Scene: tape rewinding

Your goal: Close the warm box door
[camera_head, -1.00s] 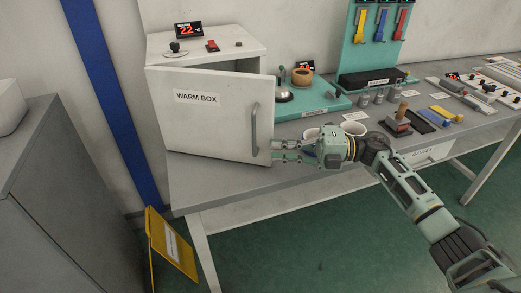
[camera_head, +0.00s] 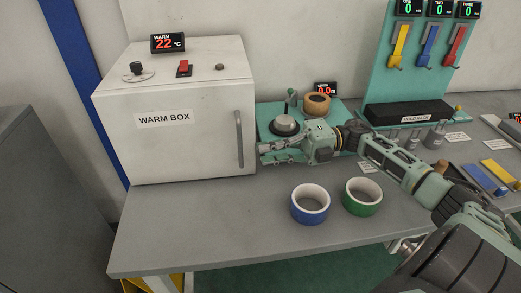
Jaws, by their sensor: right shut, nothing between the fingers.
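The warm box (camera_head: 190,72) is a white cabinet at the left of the bench. Its front door (camera_head: 175,150), labelled WARM BOX, lies flush with the box front, with no gap that I can see. A grey vertical handle (camera_head: 239,138) is at the door's right edge. My right gripper (camera_head: 264,154) is just right of the box, beside the door's handle edge. Its fingers point left and are shut with nothing between them. I cannot tell whether the fingertips touch the box. My left gripper is not in view.
A blue tape roll (camera_head: 310,204) and a green tape roll (camera_head: 362,196) stand on the bench (camera_head: 220,225) in front of my right arm. A teal station (camera_head: 268,110) is behind the gripper. Colored levers (camera_head: 428,48) hang on a panel at the back right. The bench front is mostly clear.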

